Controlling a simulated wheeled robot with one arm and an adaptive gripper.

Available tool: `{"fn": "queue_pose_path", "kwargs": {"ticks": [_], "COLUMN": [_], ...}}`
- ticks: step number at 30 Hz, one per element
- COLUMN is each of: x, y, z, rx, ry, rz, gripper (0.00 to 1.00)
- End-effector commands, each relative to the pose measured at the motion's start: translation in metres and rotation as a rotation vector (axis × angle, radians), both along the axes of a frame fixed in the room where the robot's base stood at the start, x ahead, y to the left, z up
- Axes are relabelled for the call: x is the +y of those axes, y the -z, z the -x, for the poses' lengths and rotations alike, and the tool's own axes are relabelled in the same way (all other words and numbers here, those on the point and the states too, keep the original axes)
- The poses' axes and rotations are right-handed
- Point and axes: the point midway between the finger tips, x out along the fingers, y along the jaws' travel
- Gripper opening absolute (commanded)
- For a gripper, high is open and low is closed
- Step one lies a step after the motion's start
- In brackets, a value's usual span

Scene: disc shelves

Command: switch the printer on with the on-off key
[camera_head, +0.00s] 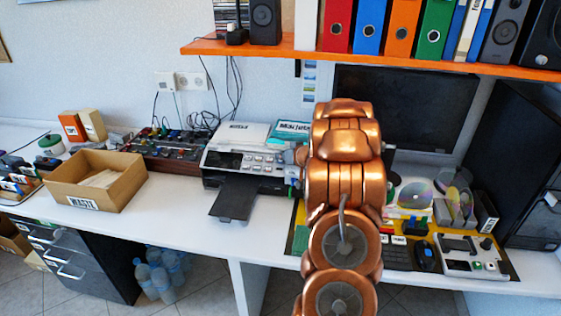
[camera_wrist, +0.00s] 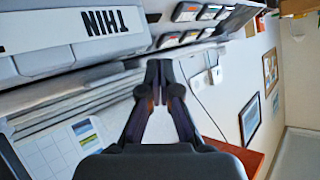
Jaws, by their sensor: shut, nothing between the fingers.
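The printer (camera_head: 235,137) stands on the white desk left of my arm in the head view. It is white on top with a dark front panel that bears several small light keys (camera_head: 247,161); which one is the on-off key is too small to tell. A dark tray (camera_head: 235,200) sticks out at its front. I cannot make out the printer in the wrist view. My gripper (camera_wrist: 159,75) is shut and empty in the wrist view, with its fingertips together. In the head view my copper-coloured arm hides it.
An orange shelf (camera_head: 400,62) with binders hangs above the desk. A dark monitor (camera_head: 415,105) stands behind my arm. A cardboard waste box (camera_head: 125,195) sits left of the printer. The wrist view shows a label reading THIN (camera_wrist: 85,24). Bare desk lies before the printer (camera_head: 170,220).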

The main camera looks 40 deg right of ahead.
Motion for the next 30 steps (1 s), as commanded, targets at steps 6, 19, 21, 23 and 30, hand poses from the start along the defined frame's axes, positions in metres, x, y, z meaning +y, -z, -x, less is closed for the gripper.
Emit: {"fn": "queue_pose_path", "kwargs": {"ticks": [6, 19, 21, 23, 30], "x": [-0.002, -0.003, -0.003, -0.003, -0.004], "y": [0.005, 0.008, 0.008, 0.008, 0.010], "z": [-0.002, -0.002, -0.002, -0.003, -0.003], "rx": [0.000, 0.001, 0.001, 0.001, 0.001], "ry": [0.000, 0.000, 0.000, 0.000, 0.000], "rz": [-0.002, 0.000, 0.000, -0.001, -0.001], "gripper": [0.00, 0.00, 0.00, 0.00, 0.00]}}
